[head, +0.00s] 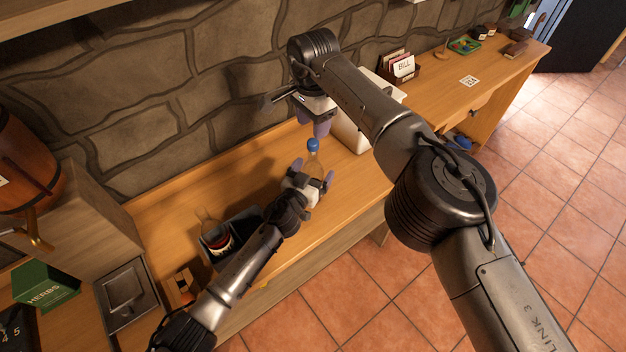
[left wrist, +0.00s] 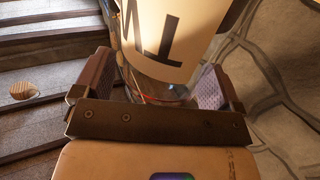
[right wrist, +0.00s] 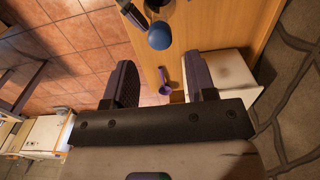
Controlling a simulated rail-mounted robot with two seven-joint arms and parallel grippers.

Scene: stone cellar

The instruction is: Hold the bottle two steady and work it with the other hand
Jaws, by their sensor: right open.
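Bottle two is a clear bottle (head: 314,162) with a blue cap (head: 313,145), upright on the wooden counter. Its pale label with large dark letters (left wrist: 172,35) fills the upper middle of the left wrist view. My left gripper (head: 313,178) has its fingers on either side of the bottle; I cannot tell whether they press on it. My right gripper (head: 314,126) is open and empty, pointing down above the blue cap. The right wrist view shows the cap (right wrist: 159,36) ahead of the fingers, apart from them. The bottle's lower part is partly hidden by my left gripper.
A dark crate (head: 250,216) holding another bottle with a red label (head: 219,240) stands at left. A white box (head: 346,134) stands close to the right gripper, against the stone wall. The counter's front right part is clear. A green herbs box (head: 45,283) is at lower left.

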